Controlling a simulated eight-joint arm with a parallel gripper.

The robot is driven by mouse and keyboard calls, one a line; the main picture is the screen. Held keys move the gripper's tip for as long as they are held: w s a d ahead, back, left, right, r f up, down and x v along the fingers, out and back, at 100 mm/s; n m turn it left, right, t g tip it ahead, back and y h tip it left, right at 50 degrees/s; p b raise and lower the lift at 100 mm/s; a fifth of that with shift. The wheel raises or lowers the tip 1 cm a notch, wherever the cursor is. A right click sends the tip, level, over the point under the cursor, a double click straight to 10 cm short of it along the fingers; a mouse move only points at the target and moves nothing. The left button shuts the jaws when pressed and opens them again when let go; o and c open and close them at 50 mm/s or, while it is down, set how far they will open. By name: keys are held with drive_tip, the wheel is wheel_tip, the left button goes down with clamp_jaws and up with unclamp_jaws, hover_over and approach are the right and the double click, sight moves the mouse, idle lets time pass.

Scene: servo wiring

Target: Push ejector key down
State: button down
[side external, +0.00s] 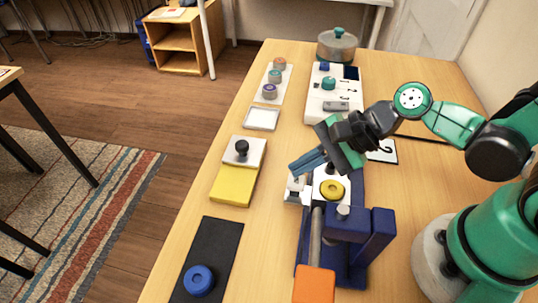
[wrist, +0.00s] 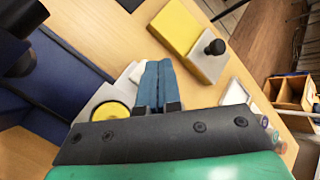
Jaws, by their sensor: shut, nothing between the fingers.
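My gripper (side external: 297,166) is shut and empty, its blue fingers pointing down and left. It also shows in the wrist view (wrist: 158,64), with the fingers side by side. In the side view, the fingertips are close above a small white and grey block (side external: 295,190). The block shows partly behind the fingers in the wrist view (wrist: 137,74). I cannot tell whether they touch, or whether this block is the ejector key. Beside it is a white plate with a yellow ring (side external: 332,189), which the wrist view also shows (wrist: 110,111).
A dark blue vise-like fixture (side external: 372,238) with an orange block (side external: 314,285) stands in front. A white panel (side external: 320,100) and a pot (side external: 337,46) are behind.

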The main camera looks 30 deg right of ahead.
drive_tip(key=shift+r, duration=0.1)
drive_tip(key=shift+r, duration=2.4)
drive_tip(key=shift+w+d+n, duration=0.1)
drive_tip(key=shift+d+n, duration=0.25)
drive_tip(key=shift+n, duration=0.05)
drive_tip(key=w+d+n+t+h, duration=0.1)
drive_tip(key=d+n+h, duration=0.3)
drive_tip(key=d+n, duration=0.3)
wheel_tip(320, 180, up, 8)
drive_tip(key=n+g+h, duration=0.4)
drive_tip(key=n+g, duration=0.2)
drive_tip(key=n, duration=1.1)
hover_over(305, 176)
drive_tip(key=a, duration=0.2)
drive_tip(key=shift+d+f, duration=0.1)
